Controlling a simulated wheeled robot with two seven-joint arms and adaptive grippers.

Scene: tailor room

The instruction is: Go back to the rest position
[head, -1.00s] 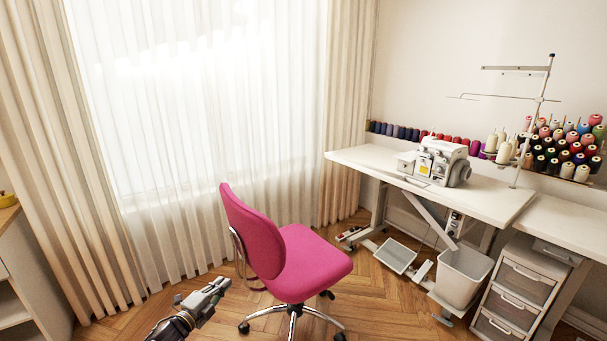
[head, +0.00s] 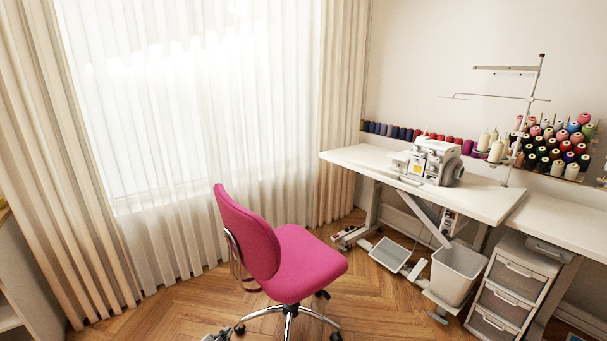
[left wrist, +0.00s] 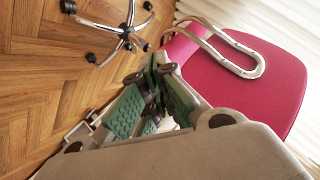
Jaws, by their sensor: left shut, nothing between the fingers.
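My left gripper (head: 219,335) shows only as a small tip at the bottom edge of the head view, left of the pink chair's base. In the left wrist view my left gripper (left wrist: 158,98) has its green-padded fingers together, with nothing between them. The pink chair (left wrist: 240,75) fills the right of that view, behind the fingers. My right gripper is not in either view.
The pink swivel chair (head: 290,262) stands on the wooden floor (head: 180,310) in front of me. A white table (head: 480,195) with a sewing machine (head: 428,160), a bin (head: 457,272) and a drawer unit (head: 512,285) are on the right. Curtains (head: 340,110) hang behind.

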